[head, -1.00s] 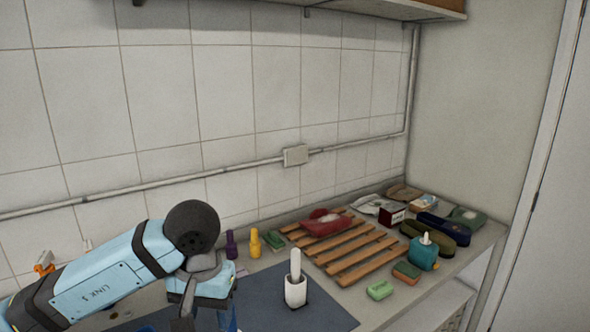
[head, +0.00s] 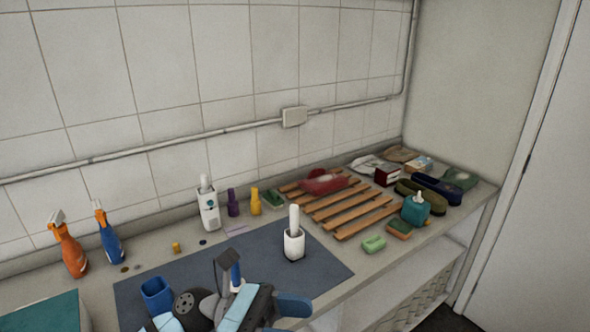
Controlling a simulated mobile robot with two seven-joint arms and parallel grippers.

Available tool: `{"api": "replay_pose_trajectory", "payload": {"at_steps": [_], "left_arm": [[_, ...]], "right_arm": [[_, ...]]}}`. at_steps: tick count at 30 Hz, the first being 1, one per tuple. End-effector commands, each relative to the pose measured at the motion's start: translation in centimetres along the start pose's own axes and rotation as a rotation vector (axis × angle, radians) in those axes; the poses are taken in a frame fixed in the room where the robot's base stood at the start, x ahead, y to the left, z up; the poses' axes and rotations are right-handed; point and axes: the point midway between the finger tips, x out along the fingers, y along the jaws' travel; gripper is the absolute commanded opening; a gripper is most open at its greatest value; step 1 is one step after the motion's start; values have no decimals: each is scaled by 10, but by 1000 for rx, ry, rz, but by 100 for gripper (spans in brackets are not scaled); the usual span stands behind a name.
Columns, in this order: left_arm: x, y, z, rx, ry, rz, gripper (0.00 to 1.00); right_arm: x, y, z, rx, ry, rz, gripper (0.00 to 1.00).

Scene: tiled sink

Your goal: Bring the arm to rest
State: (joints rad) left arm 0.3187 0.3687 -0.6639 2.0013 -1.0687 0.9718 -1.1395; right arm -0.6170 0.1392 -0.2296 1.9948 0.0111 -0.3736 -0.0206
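My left arm shows at the bottom middle, folded low over the dark blue mat (head: 318,264). Its gripper (head: 231,264) seems to be the grey part pointing up beside a small blue-and-white piece. I cannot tell whether that piece is held or whether the fingers are open. My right gripper is out of view.
A blue cup (head: 157,297) stands close left of the arm. A white holder with a white stick (head: 294,243) stands right of it. Spray bottles, orange (head: 70,252) and blue (head: 109,236), stand at the back left. A wooden rack (head: 345,212) lies at right.

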Motion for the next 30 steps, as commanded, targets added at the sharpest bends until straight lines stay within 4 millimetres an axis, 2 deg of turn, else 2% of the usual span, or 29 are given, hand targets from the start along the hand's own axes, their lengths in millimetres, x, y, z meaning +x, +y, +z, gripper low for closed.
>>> {"api": "replay_pose_trajectory", "payload": {"at_steps": [1, 5, 8, 11, 15, 18, 21, 22, 26, 30], "left_arm": [[-6, 5, 0, -171, -141, 89, 53], [-42, 25, -9, -624, -508, 297, 53], [-83, 35, -38, -980, -805, 436, 53], [-129, 33, -85, -1330, -1122, 559, 53], [-184, 1, -170, -1762, -1583, 696, 53], [-208, -34, -223, -1981, -1874, 760, 53], [-222, -68, -262, -2124, -2107, 798, 53], [-224, -77, -271, 2131, 2142, -797, 53], [-229, -102, -295, 1982, 2066, -734, 53], [-231, -109, -301, 1939, 2046, -714, 53]], "right_arm": [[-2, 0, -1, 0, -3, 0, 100], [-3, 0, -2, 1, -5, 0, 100], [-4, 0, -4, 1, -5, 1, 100], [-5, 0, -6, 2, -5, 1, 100], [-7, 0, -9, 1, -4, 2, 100], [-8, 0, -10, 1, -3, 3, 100], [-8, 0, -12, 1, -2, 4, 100], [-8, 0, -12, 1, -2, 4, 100], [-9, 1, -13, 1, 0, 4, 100], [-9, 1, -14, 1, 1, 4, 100]]}}
